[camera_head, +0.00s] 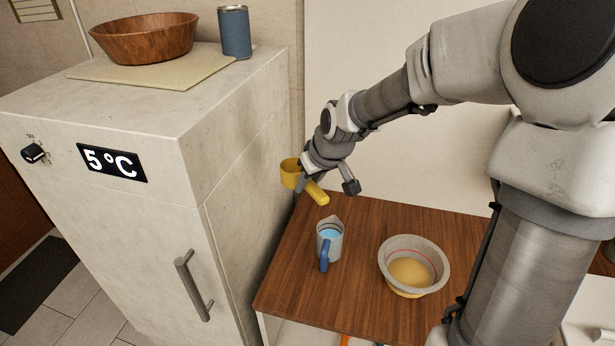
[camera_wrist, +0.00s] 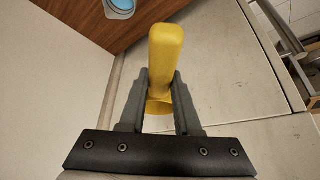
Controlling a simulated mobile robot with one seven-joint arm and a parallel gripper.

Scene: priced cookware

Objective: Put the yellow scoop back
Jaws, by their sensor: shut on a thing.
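The yellow scoop (camera_head: 291,172) is held by my gripper (camera_head: 304,184) above the far left part of the wooden table (camera_head: 352,215), beside the fridge. Its handle (camera_head: 317,193) points down and to the right in the head view. In the wrist view the yellow scoop (camera_wrist: 165,60) lies between the two fingers of my gripper (camera_wrist: 160,92), with its handle toward the top of the picture. The scoop's cup is mostly hidden there by the fingers and mount. A grey bowl (camera_head: 413,250) with tan contents stands on the table at the right.
A clear jug (camera_head: 329,240) with blue contents and a blue handle stands on the table, left of the bowl. The pale fridge (camera_head: 235,150) reading 5 °C borders the table's left side. A wooden bowl (camera_head: 145,40) and blue tumbler (camera_head: 234,32) stand on top of it.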

